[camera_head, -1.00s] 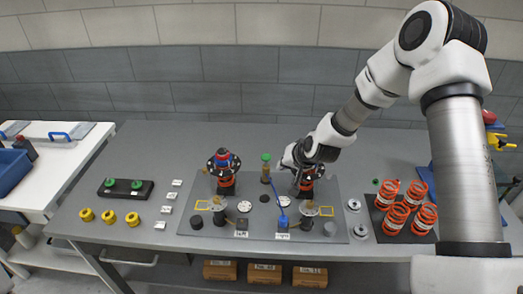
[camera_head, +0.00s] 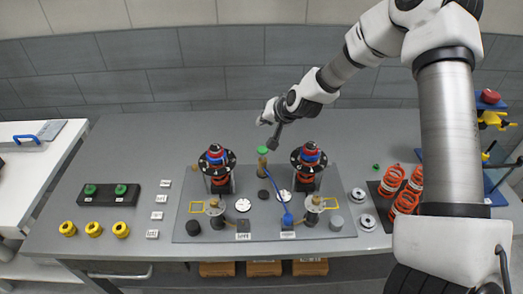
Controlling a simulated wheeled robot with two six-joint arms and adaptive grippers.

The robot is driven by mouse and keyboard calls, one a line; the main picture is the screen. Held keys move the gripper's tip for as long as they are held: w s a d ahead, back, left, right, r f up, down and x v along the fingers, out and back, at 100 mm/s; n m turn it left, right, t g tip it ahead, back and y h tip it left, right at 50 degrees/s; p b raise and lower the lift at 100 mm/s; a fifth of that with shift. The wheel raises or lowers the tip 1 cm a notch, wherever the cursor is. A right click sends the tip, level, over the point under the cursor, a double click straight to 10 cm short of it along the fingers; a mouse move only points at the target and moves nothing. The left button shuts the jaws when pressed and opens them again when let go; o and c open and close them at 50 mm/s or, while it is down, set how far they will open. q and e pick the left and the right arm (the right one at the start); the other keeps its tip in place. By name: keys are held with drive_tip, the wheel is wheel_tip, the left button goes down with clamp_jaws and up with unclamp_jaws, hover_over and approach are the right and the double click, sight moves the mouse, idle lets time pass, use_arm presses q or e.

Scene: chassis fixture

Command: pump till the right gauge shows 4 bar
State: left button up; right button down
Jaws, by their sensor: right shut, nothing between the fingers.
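A slim upright cylinder with a green top (camera_head: 262,158), which looks like the pump, stands at the back of the grey plate (camera_head: 200,232). A blue hose (camera_head: 277,190) runs from near it to a blue end piece (camera_head: 288,218) by the right label (camera_head: 287,235). Two white round dials, a left one (camera_head: 243,205) and a right one (camera_head: 284,196), look like the gauges; their readings are too small to tell. My right gripper (camera_head: 272,145) is shut and empty, just above and beside the green top. I cannot tell whether it touches. My left gripper is out of view.
Two strut assemblies, left (camera_head: 217,172) and right (camera_head: 309,172), flank the green-topped cylinder. Orange springs (camera_head: 405,202) stand at the right. A black holder (camera_head: 108,195) and yellow rings (camera_head: 94,229) lie at the left. The back of the table is clear.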

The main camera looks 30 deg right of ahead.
sight(263, 149)
drive_tip(key=f+b, duration=0.6)
drive_tip(key=f, duration=0.1)
drive_tip(key=shift+s+f, duration=0.1)
drive_tip(key=shift+s, duration=0.1)
drive_tip(key=shift+w+f, duration=0.1)
drive_tip(key=shift+f, duration=0.05)
drive_tip(key=shift+s+r, duration=0.2)
drive_tip(key=shift+w+f, duration=0.1)
idle(0.6)
drive_tip(key=shift+f+b, duration=0.4)
drive_tip(key=shift+f+b, duration=1.25)
drive_tip(key=shift+f, duration=0.05)
idle(1.0)
